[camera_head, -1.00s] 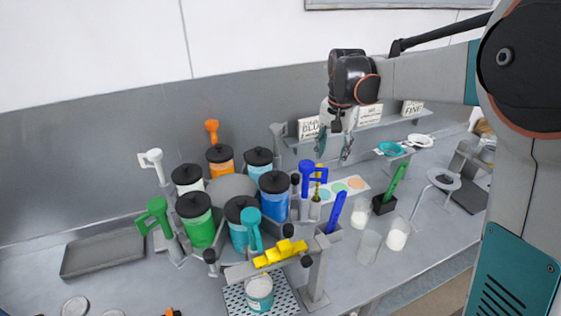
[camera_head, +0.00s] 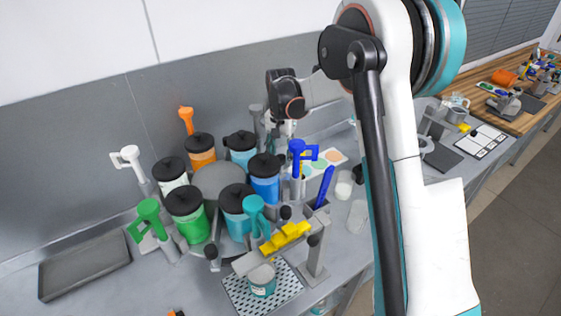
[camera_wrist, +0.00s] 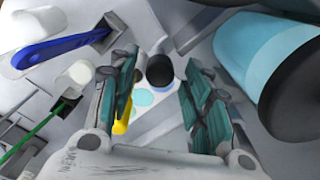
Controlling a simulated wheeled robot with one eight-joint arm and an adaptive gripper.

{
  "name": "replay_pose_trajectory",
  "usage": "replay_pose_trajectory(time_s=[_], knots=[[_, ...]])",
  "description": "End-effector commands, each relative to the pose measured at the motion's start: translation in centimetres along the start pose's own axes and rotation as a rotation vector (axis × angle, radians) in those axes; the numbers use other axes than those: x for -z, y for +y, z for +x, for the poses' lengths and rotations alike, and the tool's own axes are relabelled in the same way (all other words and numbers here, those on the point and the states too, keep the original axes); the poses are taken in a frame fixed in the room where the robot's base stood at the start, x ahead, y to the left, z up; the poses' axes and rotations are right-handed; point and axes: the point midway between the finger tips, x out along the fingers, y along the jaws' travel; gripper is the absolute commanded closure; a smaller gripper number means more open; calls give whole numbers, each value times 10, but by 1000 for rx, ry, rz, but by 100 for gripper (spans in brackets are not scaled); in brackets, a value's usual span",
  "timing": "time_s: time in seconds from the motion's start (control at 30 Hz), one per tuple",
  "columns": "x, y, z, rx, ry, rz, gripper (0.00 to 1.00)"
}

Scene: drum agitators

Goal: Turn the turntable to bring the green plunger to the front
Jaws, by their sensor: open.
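The turntable (camera_head: 218,178) has a grey hub ringed by several drums with black lids. The green plunger (camera_head: 149,222) stands at its left front, beside the green drum (camera_head: 188,213). The teal plunger (camera_head: 257,216) is at the front right, and the blue plunger (camera_head: 299,155) is at the right. My gripper (camera_head: 280,142) is low at the turntable's back right, behind the blue plunger and partly hidden. In the wrist view my gripper (camera_wrist: 161,108) has its fingers apart with nothing held. A light-blue drum (camera_wrist: 250,45) fills the right side there.
A yellow handle (camera_head: 285,237) on a stand and a jar (camera_head: 262,280) are in front of the turntable. A grey tray (camera_head: 85,265) lies at the left. A blue stick (camera_head: 325,187) and white cups (camera_head: 344,186) stand at the right.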

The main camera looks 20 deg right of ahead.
Motion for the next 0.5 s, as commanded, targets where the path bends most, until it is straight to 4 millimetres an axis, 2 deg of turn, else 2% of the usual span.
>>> replay_pose_trajectory(time_s=[0.1,0.2,0.5], knots=[[0,0,19,0,0,0,55],[0,0,29,0,0,0,55],[0,0,39,0,0,0,55]])
